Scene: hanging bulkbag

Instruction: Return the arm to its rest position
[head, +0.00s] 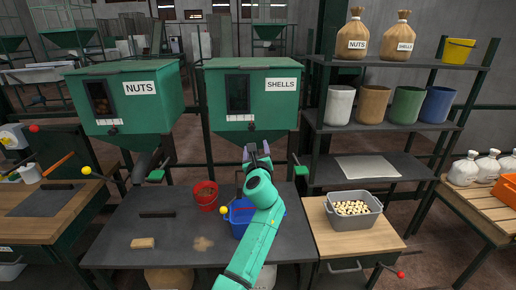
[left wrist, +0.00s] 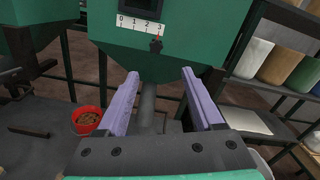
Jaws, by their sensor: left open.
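My left arm reaches up from the bottom of the head view. My left gripper (head: 257,150) is just below the green SHELLS hopper (head: 250,95). In the left wrist view its two purple fingers (left wrist: 158,100) are apart, with no object held between them. The hopper's grey spout (left wrist: 147,105) shows behind the gap between the fingers. The hopper's 0 to 3 scale (left wrist: 140,24) and dark knob (left wrist: 156,46) are above the fingertips. My right gripper is in neither view.
A red bucket (head: 205,195) with brown contents and a blue container (head: 238,218), partly hidden by my arm, stand on the dark bench (head: 150,228). A green NUTS hopper (head: 125,98) hangs left. A grey tub (head: 354,212) of pale pieces and a shelf (head: 400,127) are right.

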